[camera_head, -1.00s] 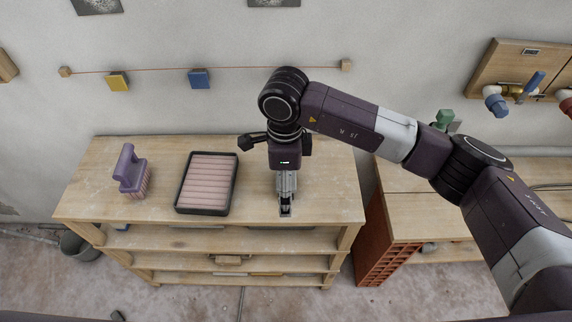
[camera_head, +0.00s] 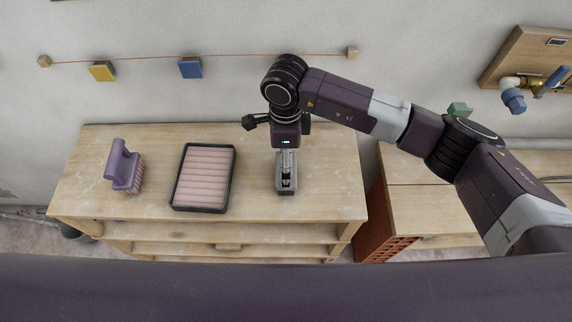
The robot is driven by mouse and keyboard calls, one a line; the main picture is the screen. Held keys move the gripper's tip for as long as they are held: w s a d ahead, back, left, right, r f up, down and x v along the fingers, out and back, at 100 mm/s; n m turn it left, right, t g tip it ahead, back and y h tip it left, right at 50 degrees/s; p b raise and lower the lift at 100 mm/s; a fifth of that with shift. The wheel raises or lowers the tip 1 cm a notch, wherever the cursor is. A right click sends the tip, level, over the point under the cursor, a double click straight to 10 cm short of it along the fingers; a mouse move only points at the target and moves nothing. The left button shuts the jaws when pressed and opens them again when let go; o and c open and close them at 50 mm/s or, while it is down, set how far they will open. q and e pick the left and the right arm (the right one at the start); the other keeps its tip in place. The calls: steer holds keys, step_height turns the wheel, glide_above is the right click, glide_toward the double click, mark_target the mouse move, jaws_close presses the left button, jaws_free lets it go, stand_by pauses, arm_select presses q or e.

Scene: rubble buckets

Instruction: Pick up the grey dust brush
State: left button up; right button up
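My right gripper (camera_head: 287,186) points down over the right part of the wooden workbench (camera_head: 325,185). It is seen from above, and its fingers blend with a grey form at their tips. I cannot tell whether this form is the grey dust brush or part of the gripper, or whether the fingers are closed. No other grey brush shows clearly. A purple brush (camera_head: 122,165) with pinkish bristles stands at the left of the bench. My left gripper is not in view.
A black-rimmed tray (camera_head: 174,190) with a pinkish ribbed inside lies between the purple brush and my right gripper. A second wooden bench (camera_head: 435,210) stands to the right. Yellow (camera_head: 102,71) and blue (camera_head: 190,68) blocks hang on a string along the wall.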

step_height(320, 180, down, 2)
steer(key=shift+d+f+p, duration=0.1)
steer(key=shift+f+p, duration=0.15)
steer(key=shift+p, duration=0.2)
steer(key=shift+f, duration=0.5)
steer(key=c, duration=1.2)
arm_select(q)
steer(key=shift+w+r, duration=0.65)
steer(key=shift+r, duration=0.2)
arm_select(e)
steer(key=shift+c, duration=0.6)
steer(key=shift+w+r+b, duration=0.1)
steer(key=shift+r+b, duration=0.2)
steer(key=shift+r, duration=0.5)
arm_select(q)
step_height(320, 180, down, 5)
steer(key=b, duration=0.4)
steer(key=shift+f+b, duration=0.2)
steer(key=shift+b, duration=0.2)
arm_select(e)
step_height(320, 180, up, 18)
steer(key=shift+r, duration=0.25)
